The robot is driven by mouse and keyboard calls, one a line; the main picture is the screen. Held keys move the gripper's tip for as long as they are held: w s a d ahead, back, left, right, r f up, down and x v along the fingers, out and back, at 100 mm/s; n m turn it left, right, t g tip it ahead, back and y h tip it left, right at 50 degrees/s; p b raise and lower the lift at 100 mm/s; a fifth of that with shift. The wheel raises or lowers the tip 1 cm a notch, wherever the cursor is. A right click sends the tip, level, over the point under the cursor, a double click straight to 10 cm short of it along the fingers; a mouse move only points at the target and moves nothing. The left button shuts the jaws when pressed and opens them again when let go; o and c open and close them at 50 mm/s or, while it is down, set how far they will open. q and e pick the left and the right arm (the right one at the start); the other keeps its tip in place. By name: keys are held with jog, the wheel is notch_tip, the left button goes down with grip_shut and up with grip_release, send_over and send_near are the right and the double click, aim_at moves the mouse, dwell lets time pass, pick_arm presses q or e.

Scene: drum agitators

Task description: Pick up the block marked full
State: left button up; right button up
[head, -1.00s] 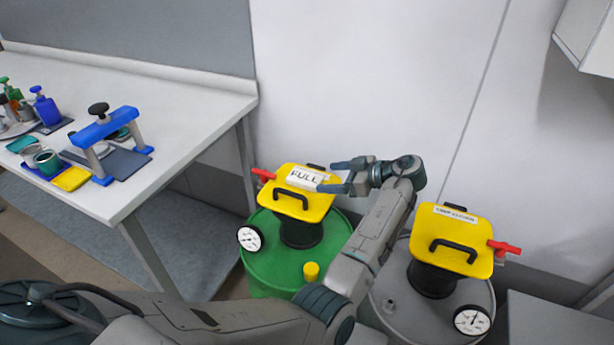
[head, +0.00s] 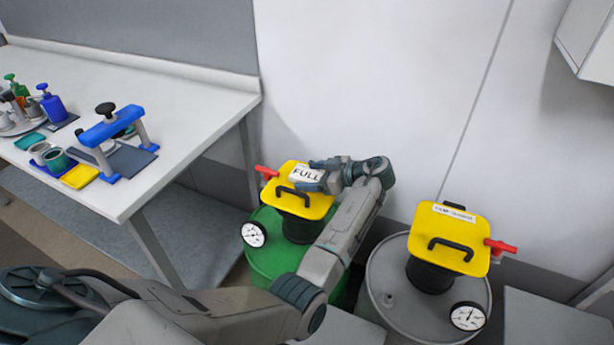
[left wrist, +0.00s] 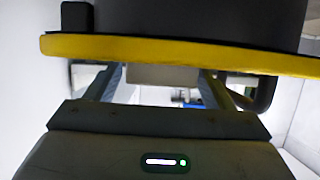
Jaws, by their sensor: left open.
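The white block marked FULL (head: 304,174) sits on the yellow plate (head: 291,205) of the agitator on the green drum (head: 268,260). My left gripper (head: 318,175) is open at the block's right end, its fingers reaching toward or around that end. In the left wrist view the pale block (left wrist: 162,75) shows between the two fingers of my left gripper (left wrist: 162,88), with a gap on each side. The yellow plate's edge (left wrist: 180,48) runs across the top there. My right gripper is not in view.
A grey drum (head: 395,300) with another yellow-plated agitator (head: 450,238) and a white label stands to the right. Black handles and red levers stick out from both plates. A white workbench (head: 195,125) with bottles and a blue press (head: 110,127) is at left.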

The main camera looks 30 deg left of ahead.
pick_arm(q)
jog(key=shift+c, duration=0.2)
jog(key=c, duration=1)
